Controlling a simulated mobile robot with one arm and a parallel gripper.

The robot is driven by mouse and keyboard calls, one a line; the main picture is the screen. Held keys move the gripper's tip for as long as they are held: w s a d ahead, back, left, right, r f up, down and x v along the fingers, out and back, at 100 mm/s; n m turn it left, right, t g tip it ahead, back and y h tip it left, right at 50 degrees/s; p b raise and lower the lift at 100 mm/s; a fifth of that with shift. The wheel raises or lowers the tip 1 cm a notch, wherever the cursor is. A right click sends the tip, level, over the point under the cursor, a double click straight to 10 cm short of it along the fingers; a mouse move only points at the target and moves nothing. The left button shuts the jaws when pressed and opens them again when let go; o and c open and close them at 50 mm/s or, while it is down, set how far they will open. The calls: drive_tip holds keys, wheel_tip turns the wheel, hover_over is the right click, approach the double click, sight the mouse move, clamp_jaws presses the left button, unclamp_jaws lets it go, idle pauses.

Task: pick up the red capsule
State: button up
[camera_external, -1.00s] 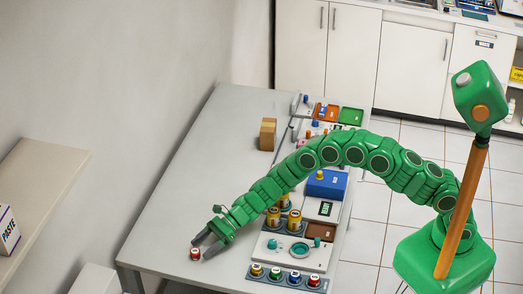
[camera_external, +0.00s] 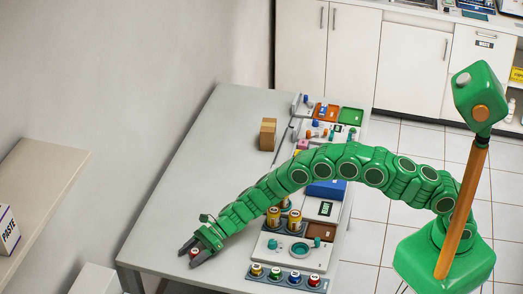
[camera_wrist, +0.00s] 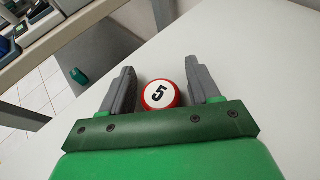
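The red capsule has a white round top marked 5. It stands on the grey table (camera_external: 180,170) near its front left edge. In the wrist view the red capsule (camera_wrist: 160,95) sits between the two grey fingers of my gripper (camera_wrist: 160,88), closer to the left finger, with a visible gap to the right finger. In the external view the capsule (camera_external: 194,251) shows between the fingertips of my gripper (camera_external: 190,254). The gripper is open, with its fingers down at the capsule's level.
A rack (camera_external: 289,281) with several coloured capsules lies at the table's front edge, right of my gripper. Yellow canisters (camera_external: 295,219) and a blue box (camera_external: 325,189) stand under and beside my arm. A cardboard box (camera_external: 267,134) stands farther back. The table's left side is clear.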

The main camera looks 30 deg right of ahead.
drive_tip(key=c, duration=0.9)
drive_tip(key=shift+r, duration=0.55)
wheel_tip(320, 180, up, 2)
drive_tip(key=shift+r, duration=0.2)
drive_tip(key=shift+s+d+r, duration=1.25)
drive_tip(key=shift+d+r, duration=0.35)
drive_tip(key=shift+d, duration=0.35)
drive_tip(key=shift+s+d+r, duration=1.2)
drive_tip(key=shift+d+r, duration=0.4)
drive_tip(key=shift+d, duration=0.4)
drive_tip(key=shift+s+d+r, duration=1.25)
drive_tip(key=shift+d+r, duration=0.35)
drive_tip(key=shift+d, duration=0.35)
